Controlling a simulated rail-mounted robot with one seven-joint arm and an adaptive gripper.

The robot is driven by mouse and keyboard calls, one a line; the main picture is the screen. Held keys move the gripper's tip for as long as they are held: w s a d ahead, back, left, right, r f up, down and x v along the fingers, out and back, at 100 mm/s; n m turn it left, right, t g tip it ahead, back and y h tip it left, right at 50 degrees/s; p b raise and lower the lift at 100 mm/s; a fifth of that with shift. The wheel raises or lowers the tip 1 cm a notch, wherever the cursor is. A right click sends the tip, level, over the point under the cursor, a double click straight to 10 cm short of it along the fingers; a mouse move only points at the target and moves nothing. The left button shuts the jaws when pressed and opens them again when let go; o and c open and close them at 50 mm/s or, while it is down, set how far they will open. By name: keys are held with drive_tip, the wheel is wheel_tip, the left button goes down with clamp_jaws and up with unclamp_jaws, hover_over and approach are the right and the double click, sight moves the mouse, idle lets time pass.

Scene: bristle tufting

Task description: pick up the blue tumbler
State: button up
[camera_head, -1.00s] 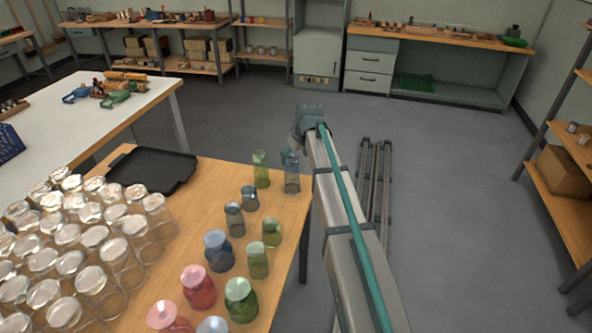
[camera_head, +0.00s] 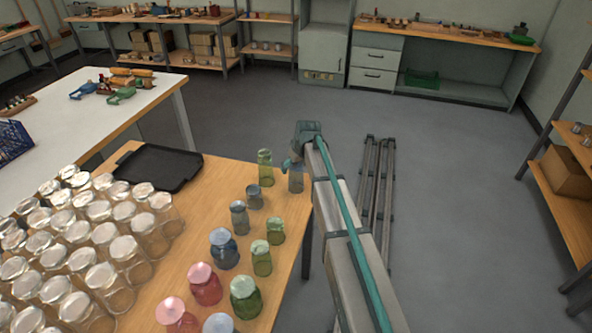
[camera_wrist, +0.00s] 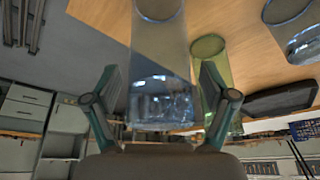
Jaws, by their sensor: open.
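A clear blue tumbler (camera_head: 296,181) stands at the right edge of the wooden table (camera_head: 213,195), just below my gripper (camera_head: 291,163). In the wrist view the blue tumbler (camera_wrist: 160,45) fills the space between the two fingers of my gripper (camera_wrist: 160,72). The fingers are open, one on each side of the glass. I cannot tell whether either finger touches it. A green glass (camera_head: 265,168) stands just left of the tumbler; in the wrist view this green glass (camera_wrist: 212,75) is close beyond the right finger.
Other blue glasses (camera_head: 239,217) and green glasses (camera_head: 261,258) stand nearer on the table, with pink ones (camera_head: 205,284). Many clear glass jars (camera_head: 98,232) fill the left side. A black tray (camera_head: 158,167) lies at the back. Open floor (camera_head: 440,190) lies to the right.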

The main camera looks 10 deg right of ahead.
drive_tip(key=c, duration=1.5)
drive_tip(key=shift+r, duration=0.2)
drive_tip(key=shift+r+b, duration=0.45)
drive_tip(key=shift+b, duration=0.05)
drive_tip(key=s+r+b, duration=0.5)
drive_tip(key=s+r, duration=0.7)
drive_tip(key=s, duration=0.2)
drive_tip(key=shift+a+r+p, duration=0.2)
drive_tip(key=shift+r+p, duration=4.15)
drive_tip(key=shift+r, duration=1.55)
